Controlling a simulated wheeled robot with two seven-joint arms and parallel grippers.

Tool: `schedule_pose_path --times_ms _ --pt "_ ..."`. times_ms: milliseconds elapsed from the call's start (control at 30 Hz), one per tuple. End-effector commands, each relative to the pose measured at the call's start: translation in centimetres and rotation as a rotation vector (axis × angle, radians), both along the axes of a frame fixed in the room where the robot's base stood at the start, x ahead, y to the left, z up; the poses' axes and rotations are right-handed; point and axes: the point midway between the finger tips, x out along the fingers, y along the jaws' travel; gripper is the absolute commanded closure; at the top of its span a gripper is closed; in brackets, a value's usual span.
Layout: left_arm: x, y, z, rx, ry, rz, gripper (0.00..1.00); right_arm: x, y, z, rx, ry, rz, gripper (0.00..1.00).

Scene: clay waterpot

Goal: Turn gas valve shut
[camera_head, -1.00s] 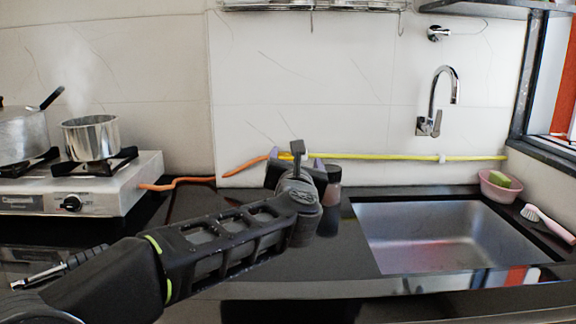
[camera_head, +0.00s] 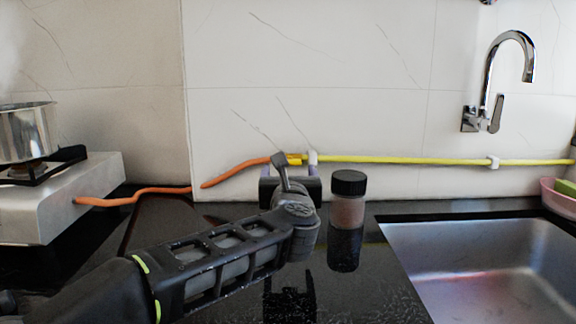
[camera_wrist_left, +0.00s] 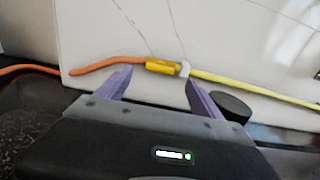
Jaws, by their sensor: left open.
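The gas valve (camera_head: 295,159) is a small yellow fitting on the wall, where the orange hose (camera_head: 238,172) meets the yellow pipe (camera_head: 400,160). My left gripper (camera_head: 290,178) is in front of and just below it, partly hidden by my own wrist. In the left wrist view the purple fingers of the gripper (camera_wrist_left: 158,84) are apart and empty. The valve (camera_wrist_left: 162,68) shows between and beyond their tips, with a white clip at its right end. I cannot tell the exact gap to it. My right gripper is out of view.
A dark-lidded jar (camera_head: 348,200) stands on the black counter just right of my left gripper; its lid (camera_wrist_left: 232,106) is by the right finger. The sink (camera_head: 480,265) is at right under the faucet (camera_head: 497,85). A stove (camera_head: 70,195) with a steaming pot (camera_head: 25,133) is at left.

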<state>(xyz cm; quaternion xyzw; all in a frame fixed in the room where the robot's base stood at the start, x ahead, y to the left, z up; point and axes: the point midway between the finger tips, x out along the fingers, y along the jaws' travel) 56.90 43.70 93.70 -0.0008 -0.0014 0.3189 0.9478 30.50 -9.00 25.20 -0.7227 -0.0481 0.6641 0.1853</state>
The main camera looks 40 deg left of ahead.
Motion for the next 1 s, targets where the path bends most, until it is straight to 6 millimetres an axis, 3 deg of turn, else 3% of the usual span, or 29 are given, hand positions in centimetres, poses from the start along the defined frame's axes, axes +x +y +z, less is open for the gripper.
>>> schedule_pose_path --times_ms 267,700,1000 --pt "1.2 0.9 -0.1 0.0 0.002 0.003 0.24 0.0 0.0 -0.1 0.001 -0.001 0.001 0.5" --pt "5.9 4.5 -0.1 0.0 0.003 0.002 0.24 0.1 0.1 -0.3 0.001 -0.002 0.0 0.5" --pt "6.2 4.8 0.0 0.001 0.002 0.001 0.24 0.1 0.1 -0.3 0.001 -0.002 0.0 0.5"
